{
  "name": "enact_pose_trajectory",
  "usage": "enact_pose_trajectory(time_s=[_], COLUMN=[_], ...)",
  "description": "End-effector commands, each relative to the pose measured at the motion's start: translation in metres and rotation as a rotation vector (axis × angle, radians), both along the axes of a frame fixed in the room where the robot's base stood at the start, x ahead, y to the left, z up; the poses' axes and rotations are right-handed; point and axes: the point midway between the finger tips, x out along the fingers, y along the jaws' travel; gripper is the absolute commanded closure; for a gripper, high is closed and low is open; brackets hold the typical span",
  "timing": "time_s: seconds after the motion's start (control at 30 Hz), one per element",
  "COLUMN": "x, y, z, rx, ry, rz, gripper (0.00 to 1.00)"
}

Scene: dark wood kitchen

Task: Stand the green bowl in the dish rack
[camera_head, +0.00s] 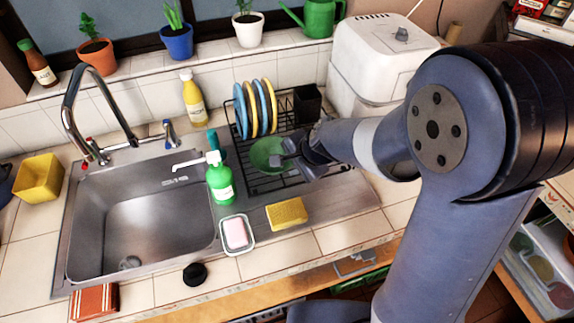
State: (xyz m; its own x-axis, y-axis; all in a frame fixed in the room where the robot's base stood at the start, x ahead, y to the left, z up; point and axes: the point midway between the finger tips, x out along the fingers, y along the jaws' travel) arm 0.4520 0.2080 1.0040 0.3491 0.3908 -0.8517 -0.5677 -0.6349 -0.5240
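The green bowl (264,153) is at the front part of the black wire dish rack (289,186), right of the sink. Its round inside faces up toward the camera, and it looks tilted. My gripper (281,154) is at the bowl's right side, with its grey fingertips over or at the rim. I cannot tell whether the fingers are closed on the rim. I also cannot tell whether the bowl rests on the wires. The bowl's right edge is hidden by my gripper.
Several yellow and blue plates (256,108) stand in the rack behind the bowl. A black holder (307,103) is at the rack's back right. A green soap bottle (219,180) stands left of the rack, and a yellow sponge (287,213) lies in front.

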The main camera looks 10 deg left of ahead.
Motion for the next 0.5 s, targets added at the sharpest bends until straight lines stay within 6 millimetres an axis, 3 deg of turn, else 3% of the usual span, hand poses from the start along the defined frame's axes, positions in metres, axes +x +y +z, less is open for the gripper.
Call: enact_pose_trajectory(time_s=[0.2,0.5], x=[-0.014,-0.025], y=[-0.016,-0.028], z=[0.035,0.059], rx=[0.001,0.000], ry=[-0.004,0.000], rz=[-0.002,-0.001], gripper=[0.76,0.76])
